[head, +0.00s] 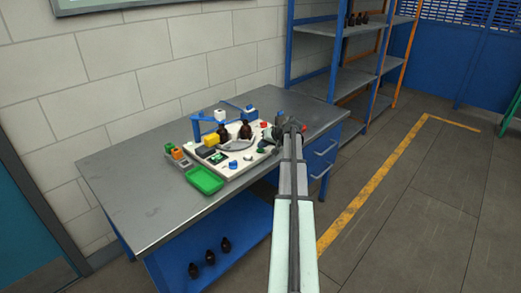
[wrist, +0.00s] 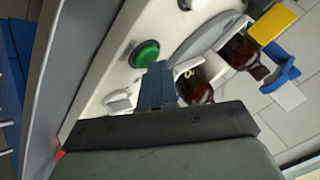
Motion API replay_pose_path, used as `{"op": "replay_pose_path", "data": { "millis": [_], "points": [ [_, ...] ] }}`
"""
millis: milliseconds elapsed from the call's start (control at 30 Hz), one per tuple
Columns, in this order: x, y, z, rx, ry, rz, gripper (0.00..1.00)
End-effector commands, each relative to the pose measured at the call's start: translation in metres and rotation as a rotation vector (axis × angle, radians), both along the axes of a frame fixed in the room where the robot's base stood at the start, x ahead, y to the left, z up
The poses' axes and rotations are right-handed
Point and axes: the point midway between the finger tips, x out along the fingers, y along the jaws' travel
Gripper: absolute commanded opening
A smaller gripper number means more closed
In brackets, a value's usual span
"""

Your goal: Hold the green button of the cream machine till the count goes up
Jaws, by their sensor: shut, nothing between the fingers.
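The cream machine (head: 207,163) stands on the grey workbench, with amber bottles (head: 245,131) on its round grey plate. The green button (wrist: 144,53) shows in the wrist view, round in a dark ring on the cream surface. My gripper (wrist: 158,72) is shut and empty; its fingertips appear at the lower right edge of the button in the picture. I cannot tell whether they touch it.
A green tray (head: 204,180) lies at the machine's front. A small box with orange and green buttons (head: 176,153) stands to its left. A blue frame (head: 205,124) rises at the back. The bench's left part (head: 130,195) is clear. Bottles (head: 210,257) stand on the lower shelf.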

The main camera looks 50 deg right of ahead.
Motion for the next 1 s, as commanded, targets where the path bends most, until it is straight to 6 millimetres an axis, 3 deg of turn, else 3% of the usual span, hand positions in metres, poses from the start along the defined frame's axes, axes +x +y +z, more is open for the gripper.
{"op": "replay_pose_path", "data": {
  "millis": [1000],
  "points": [
    [0.0, 0.0, 0.018, 0.0, 0.0, 0.0, 0.0]
  ]
}}
